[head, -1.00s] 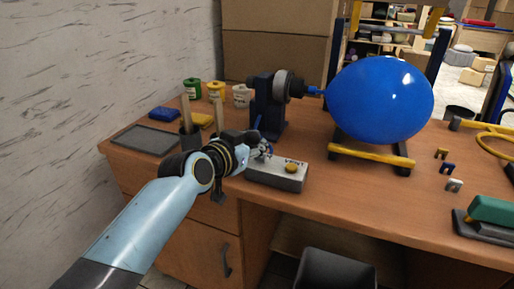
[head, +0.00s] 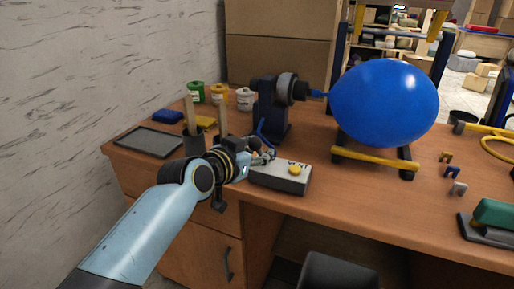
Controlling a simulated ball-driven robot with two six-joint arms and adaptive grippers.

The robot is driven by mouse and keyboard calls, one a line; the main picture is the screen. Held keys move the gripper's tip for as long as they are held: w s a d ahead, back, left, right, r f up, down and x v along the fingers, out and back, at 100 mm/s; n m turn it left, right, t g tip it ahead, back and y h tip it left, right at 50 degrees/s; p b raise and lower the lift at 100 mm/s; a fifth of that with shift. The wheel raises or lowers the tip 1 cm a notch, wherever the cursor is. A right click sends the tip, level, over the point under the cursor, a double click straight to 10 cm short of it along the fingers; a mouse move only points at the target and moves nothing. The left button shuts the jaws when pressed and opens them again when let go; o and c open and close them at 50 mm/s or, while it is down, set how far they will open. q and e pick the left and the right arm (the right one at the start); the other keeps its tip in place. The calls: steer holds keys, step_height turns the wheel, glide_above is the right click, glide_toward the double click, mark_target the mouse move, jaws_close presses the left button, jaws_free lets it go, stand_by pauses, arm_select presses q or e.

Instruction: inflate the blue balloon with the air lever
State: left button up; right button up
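The blue balloon (head: 386,103) is large and round, on the nozzle of the dark inflating machine (head: 272,108), above a stand with a yellow bar (head: 375,164). A grey control box (head: 283,178) with a yellow button sits on the desk in front of the machine. My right gripper is out of view.
Paint pots (head: 219,93), a cup with wooden handles (head: 194,144), a grey tray (head: 149,141) and blue and yellow sponges are at the left. Small clips (head: 452,172) and a green-handled stamp (head: 493,216) are at the right. The front middle of the desk is clear.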

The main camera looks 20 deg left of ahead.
arm_select(q)
steer(key=shift+o, duration=1.1)
steer(key=shift+w+r, duration=0.1)
steer(key=shift+w, duration=0.05)
steer(key=v, duration=1.2)
steer(key=shift+o, duration=0.2)
stand_by(0.8)
